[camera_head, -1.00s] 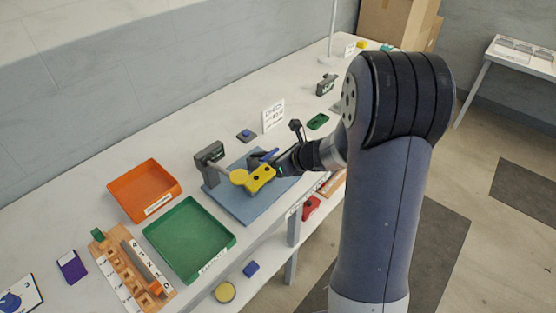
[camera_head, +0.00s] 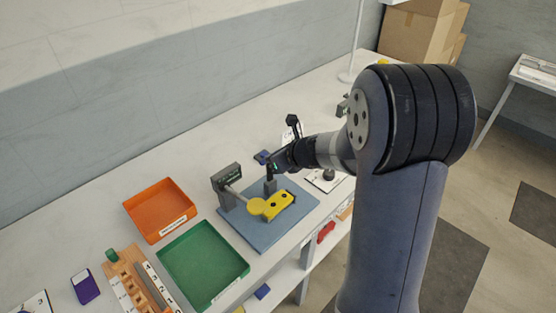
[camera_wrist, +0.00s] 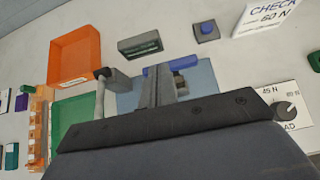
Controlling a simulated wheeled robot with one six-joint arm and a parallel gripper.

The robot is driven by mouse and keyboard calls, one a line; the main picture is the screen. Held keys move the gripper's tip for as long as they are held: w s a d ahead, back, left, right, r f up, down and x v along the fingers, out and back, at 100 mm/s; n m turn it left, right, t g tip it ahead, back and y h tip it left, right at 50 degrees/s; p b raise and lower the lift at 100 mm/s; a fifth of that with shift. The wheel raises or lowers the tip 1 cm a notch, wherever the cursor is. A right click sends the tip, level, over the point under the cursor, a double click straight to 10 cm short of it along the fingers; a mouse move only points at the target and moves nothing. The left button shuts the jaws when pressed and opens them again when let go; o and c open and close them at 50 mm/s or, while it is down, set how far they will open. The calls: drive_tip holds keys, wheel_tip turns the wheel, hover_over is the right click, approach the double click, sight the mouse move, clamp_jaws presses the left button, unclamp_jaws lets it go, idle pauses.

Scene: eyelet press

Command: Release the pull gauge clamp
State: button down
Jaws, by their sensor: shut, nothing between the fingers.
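In the wrist view a blue lever bar (camera_wrist: 180,64) lies across the plate just beyond my shut, empty fingers (camera_wrist: 158,78). My gripper (camera_head: 272,178) is over the back part of the plate, behind the yellow block. In the head view the blue lever is hidden; I cannot tell whether my fingers touch it.
Orange (camera_head: 160,210) and green (camera_head: 203,263) trays stand left of the plate. A dial card with a dark knob (camera_wrist: 284,108) lies to the right. A blue-button box (camera_wrist: 207,30) and a white check card (camera_wrist: 265,18) are behind. The table's front edge is close.

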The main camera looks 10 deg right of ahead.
drive_tip(key=shift+w+a+r, duration=0.3)
drive_tip(key=shift+w+r, duration=0.1)
drive_tip(key=shift+x, duration=0.8)
drive_tip(key=shift+r, duration=0.2)
drive_tip(key=shift+d, duration=0.1)
drive_tip(key=shift+r, duration=0.15)
